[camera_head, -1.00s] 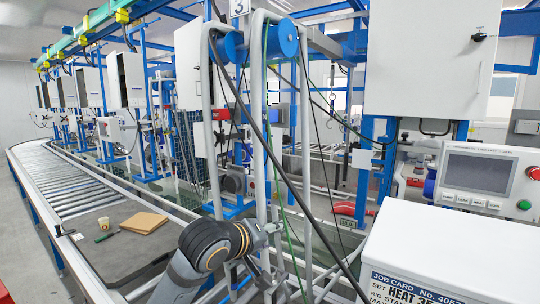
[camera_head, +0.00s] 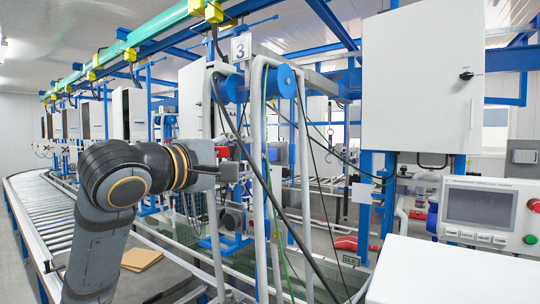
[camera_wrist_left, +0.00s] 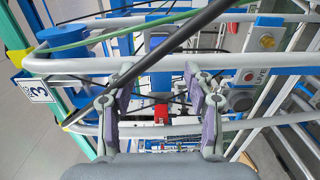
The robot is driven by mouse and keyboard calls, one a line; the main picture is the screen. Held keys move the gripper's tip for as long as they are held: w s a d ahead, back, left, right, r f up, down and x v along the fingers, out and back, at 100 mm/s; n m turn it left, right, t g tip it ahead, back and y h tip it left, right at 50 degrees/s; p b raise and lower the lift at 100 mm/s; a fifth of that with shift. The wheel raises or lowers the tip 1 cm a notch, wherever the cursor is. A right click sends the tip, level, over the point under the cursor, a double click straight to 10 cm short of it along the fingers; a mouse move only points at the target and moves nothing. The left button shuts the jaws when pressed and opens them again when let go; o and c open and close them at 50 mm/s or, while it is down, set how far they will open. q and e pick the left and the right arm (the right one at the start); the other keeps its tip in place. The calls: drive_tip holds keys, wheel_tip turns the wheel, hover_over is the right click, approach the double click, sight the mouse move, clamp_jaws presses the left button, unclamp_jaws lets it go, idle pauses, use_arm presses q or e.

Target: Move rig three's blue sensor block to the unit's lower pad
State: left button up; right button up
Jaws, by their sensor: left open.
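Rig three carries a white number 3 sign (camera_head: 241,47), which also shows at the left of the left wrist view (camera_wrist_left: 38,91). My left gripper (camera_head: 234,170) is at the rig's bent grey tubes. In the left wrist view its two fingers (camera_wrist_left: 158,75) are spread and empty, with tubes and a dark hose crossing the view around them. A blue squarish part (camera_wrist_left: 158,43) shows beyond the fingers; I cannot tell whether it is the sensor block. A small red part (camera_wrist_left: 161,113) lies between the fingers in the picture. I cannot make out the lower pad. My right gripper is out of view.
Grey tubes (camera_head: 260,180) and a dark hose (camera_head: 262,178) hang close around the gripper. Blue drums (camera_head: 285,82) sit on top. A roller conveyor (camera_head: 40,212) runs at the left, and a control panel (camera_head: 480,207) stands at the right. A brown folder (camera_head: 141,259) lies lower left.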

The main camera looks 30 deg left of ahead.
sight(263, 154)
use_arm(q)
drive_tip(key=shift+w, duration=0.1)
drive_tip(key=w+p, duration=0.4)
drive_tip(key=w+d+p, duration=0.1)
drive_tip(key=w+p, duration=0.2)
drive_tip(key=shift+w+d+r, duration=0.1)
drive_tip(key=shift+r, duration=0.1)
drive_tip(key=shift+w+d+f+p, duration=0.15)
drive_tip(key=shift+w+p, duration=0.3)
drive_tip(key=shift+w, duration=0.25)
drive_tip(key=shift+c, duration=0.4)
clamp_jaws()
idle(0.3)
